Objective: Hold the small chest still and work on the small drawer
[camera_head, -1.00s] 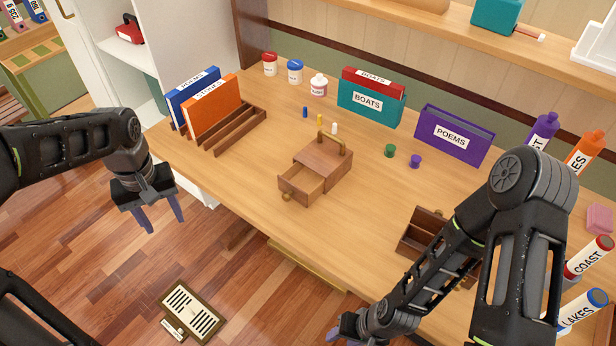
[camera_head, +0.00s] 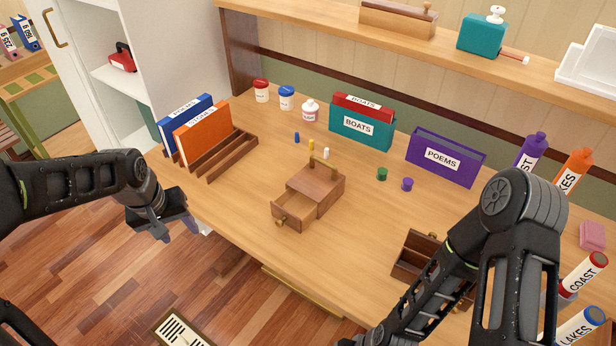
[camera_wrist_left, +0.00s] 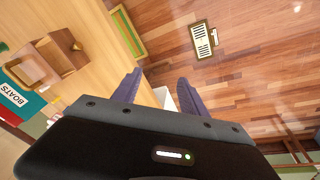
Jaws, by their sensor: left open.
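The small wooden chest (camera_head: 322,186) stands upright on the desk, with a brass handle on top. Its small drawer (camera_head: 293,213) is pulled out toward the front left and has a round knob; I see no contents in it. The chest also shows at the upper left of the left wrist view (camera_wrist_left: 62,52). My left gripper (camera_head: 178,238) is open and empty, off the desk's left front edge, well apart from the chest.
A wooden rack (camera_head: 215,158) with blue and orange binders stands at the desk's left. A divided wooden box (camera_head: 418,256) is to the right. Desk around the chest's front is clear.

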